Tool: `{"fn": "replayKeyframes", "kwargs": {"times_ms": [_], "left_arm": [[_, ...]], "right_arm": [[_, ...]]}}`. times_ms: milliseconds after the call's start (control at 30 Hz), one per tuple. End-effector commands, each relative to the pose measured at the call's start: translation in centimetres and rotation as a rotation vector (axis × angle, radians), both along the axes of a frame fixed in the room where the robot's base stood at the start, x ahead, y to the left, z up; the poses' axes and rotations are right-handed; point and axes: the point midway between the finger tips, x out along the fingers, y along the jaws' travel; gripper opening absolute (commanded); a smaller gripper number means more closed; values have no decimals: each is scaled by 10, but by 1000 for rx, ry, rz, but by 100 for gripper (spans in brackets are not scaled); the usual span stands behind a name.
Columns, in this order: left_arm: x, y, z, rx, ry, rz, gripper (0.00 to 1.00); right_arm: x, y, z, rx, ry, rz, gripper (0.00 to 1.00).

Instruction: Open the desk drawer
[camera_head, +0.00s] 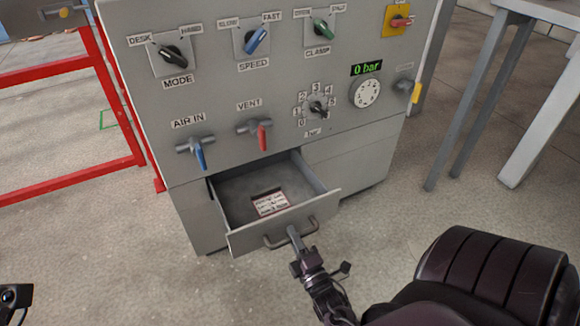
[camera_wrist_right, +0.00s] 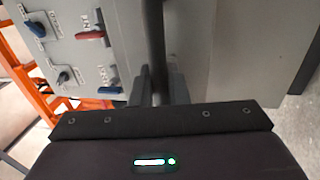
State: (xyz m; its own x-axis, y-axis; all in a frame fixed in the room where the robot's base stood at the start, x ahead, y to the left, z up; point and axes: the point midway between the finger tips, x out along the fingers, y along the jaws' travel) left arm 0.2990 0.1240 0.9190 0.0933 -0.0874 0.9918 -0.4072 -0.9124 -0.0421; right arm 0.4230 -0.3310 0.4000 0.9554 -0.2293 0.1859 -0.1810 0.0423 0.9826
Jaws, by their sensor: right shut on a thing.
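The desk drawer (camera_head: 235,240) is pulled out from the lower left of the grey control cabinet (camera_head: 220,95). A white card with red and dark print (camera_head: 270,204) lies inside on its floor. My right gripper (camera_head: 295,236) is at the drawer's front, shut on the bar handle (camera_head: 272,243). In the right wrist view the dark handle bar (camera_wrist_right: 155,45) runs between the fingers of my right gripper (camera_wrist_right: 158,88). A small dark part at the lower left edge of the head view may be of my left arm; its gripper fingers do not show.
A red frame (camera_head: 70,130) stands left of the cabinet. A grey table (camera_head: 545,12) with legs stands at the right. The cabinet face carries knobs, a blue valve (camera_head: 199,152), a red valve (camera_head: 262,135) and a gauge (camera_head: 367,93). The floor before the drawer is clear on the left.

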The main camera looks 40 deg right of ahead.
Motion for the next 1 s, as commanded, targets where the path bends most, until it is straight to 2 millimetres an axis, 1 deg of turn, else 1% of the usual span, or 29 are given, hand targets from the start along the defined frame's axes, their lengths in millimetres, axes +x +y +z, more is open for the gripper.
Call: {"fn": "replayKeyframes", "kwargs": {"times_ms": [300, 333, 467, 767, 867, 1000], "left_arm": [[0, 0, 0, -1, 1, -1, 36], [0, 0, 0, -1, 1, -1, 36], [0, 0, 0, -1, 1, -1, 36], [0, 0, 1, 0, 0, 0, 36], [0, 0, 4, 0, 0, 0, 36], [-1, 1, 9, -2, -2, 0, 36]], "right_arm": [[-1, 0, 0, 0, 0, -1, 0], [-1, 0, 0, 0, 0, -1, 16], [-1, 0, 0, 0, 0, -1, 32], [-2, 1, 0, 0, 1, -1, 33], [-11, 3, -2, 1, 3, 0, 33], [-34, 8, -6, 2, 6, -1, 33]]}}
